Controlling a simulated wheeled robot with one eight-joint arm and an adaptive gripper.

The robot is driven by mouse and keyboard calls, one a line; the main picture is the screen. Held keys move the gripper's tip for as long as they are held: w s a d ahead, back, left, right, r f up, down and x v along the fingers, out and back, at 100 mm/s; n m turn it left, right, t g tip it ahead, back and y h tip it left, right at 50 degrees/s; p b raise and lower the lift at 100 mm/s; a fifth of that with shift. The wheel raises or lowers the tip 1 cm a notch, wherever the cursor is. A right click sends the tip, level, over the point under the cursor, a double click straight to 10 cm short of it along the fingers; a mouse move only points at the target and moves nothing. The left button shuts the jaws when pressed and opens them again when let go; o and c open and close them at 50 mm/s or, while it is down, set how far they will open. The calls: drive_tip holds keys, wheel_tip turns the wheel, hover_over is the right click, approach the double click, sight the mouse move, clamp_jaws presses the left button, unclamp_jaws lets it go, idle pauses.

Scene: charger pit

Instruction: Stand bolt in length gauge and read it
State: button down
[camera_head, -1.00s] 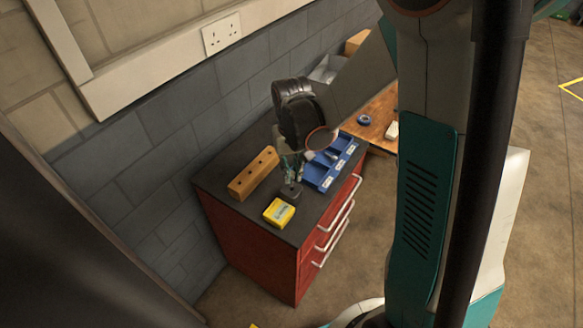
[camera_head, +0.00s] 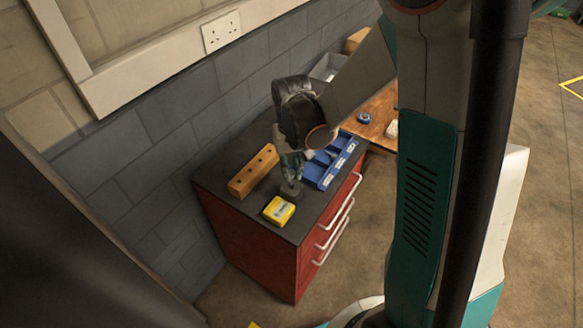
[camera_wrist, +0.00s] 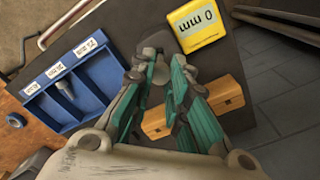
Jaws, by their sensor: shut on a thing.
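My gripper (camera_head: 291,177) points down over the small dark gauge block (camera_head: 290,191) on the cabinet top. In the wrist view the teal fingers (camera_wrist: 163,62) close in just above the dark gauge. The gripper is shut on a small grey piece, seemingly the bolt, mostly hidden by the fingertips. I cannot tell whether the bolt touches or sits in the gauge. The yellow readout box (camera_head: 279,211) lies in front of the gauge; in the wrist view its display (camera_wrist: 203,22) shows 0 mm.
A wooden block with holes (camera_head: 240,186) lies left of the gripper. A blue compartment tray (camera_head: 320,184) with white labels stands to the right; a small grey piece (camera_wrist: 66,91) lies in it. Red cabinet (camera_head: 250,243) drawers face front right. A wooden bench (camera_head: 378,122) stands beyond.

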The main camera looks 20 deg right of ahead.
sight(292, 174)
drive_tip(key=shift+f+b, duration=2.25)
drive_tip(key=shift+f, duration=0.45)
idle(0.5)
drive_tip(key=c, duration=1.5)
unclamp_jaws()
wheel_tip(292, 174, up, 12)
